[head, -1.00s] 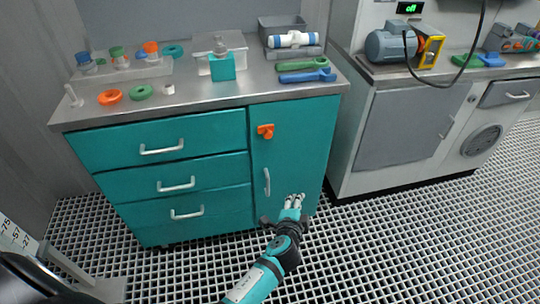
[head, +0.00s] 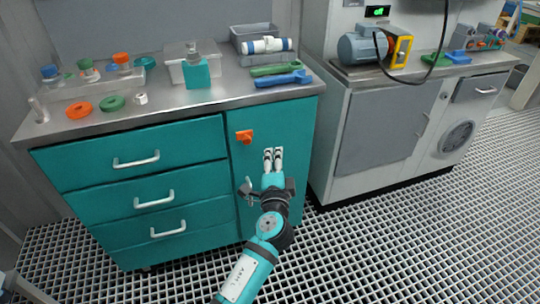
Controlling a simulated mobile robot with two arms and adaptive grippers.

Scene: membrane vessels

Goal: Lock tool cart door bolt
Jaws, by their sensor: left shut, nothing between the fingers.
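The teal tool cart has a narrow door (head: 290,125) on its right side. An orange bolt (head: 245,136) sits near the door's upper left edge, beside the drawers. My left gripper (head: 273,153) is in front of the door, pointing up, just right of and slightly below the bolt in the picture. Its two fingers are together with nothing between them. It appears apart from the bolt. My right gripper is not in view.
The steel cart top (head: 200,103) holds orange and green rings, a teal block (head: 198,74), clear containers, a grey bin and blue and green tools (head: 283,79). A grey cabinet (head: 380,130) with a motor (head: 362,47) stands to the right. The grated floor (head: 420,230) is clear there.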

